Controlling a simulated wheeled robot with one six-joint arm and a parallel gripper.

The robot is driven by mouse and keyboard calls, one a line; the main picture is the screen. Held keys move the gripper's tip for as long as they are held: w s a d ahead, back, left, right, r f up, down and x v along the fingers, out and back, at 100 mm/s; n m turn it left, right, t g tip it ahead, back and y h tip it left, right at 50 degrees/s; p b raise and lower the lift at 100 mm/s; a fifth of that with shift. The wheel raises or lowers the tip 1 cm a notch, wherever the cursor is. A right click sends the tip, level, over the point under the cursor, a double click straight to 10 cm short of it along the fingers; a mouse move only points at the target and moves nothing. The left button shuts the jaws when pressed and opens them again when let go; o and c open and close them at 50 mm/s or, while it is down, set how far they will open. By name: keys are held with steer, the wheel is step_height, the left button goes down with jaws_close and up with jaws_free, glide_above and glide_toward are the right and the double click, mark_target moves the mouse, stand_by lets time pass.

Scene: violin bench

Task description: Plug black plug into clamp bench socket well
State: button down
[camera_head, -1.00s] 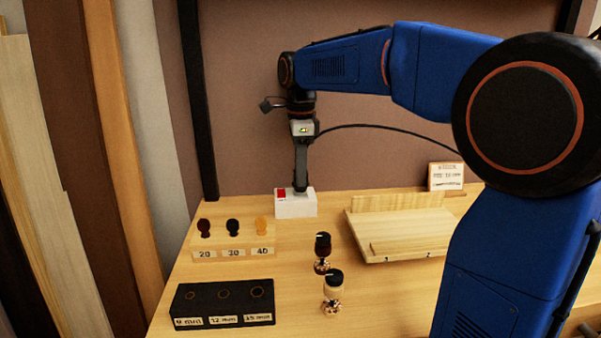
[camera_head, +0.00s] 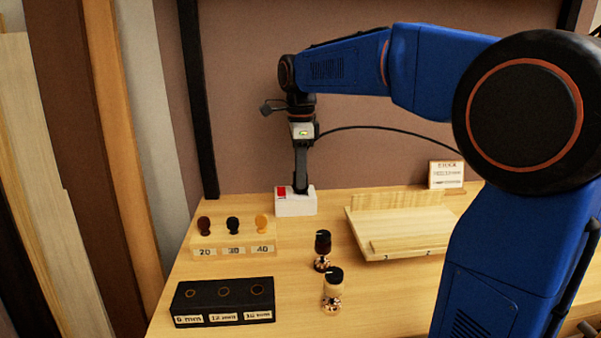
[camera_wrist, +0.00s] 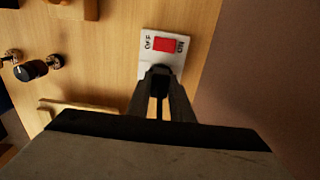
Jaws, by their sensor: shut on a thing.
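The clamp bench socket (camera_head: 296,206) is a white box with a red switch (camera_head: 282,192), standing at the back left of the bench. The wrist view shows the socket (camera_wrist: 173,34) with its red switch (camera_wrist: 164,45) between "OFF" and "ON" labels. My gripper (camera_head: 300,189) points straight down over the right part of the socket's top. In the wrist view its fingers (camera_wrist: 160,80) are shut on the black plug (camera_wrist: 160,70), which meets the socket's face beside the switch. The fingers hide most of the plug and the well, so I cannot tell how deep the plug sits.
A pegs tray (camera_head: 262,240) marked 20, 30, 40 lies in front of the socket. A black block with holes (camera_head: 222,307) is at the front left. Two dark-topped knobbed pieces (camera_head: 322,250) (camera_head: 333,290) stand mid-bench. A wooden cradle (camera_head: 400,228) and a card (camera_head: 446,175) are to the right.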

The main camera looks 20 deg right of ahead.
steer(key=shift+f, duration=0.75)
steer(key=c, duration=1.5)
jaws_free()
steer(key=shift+r, duration=8.65)
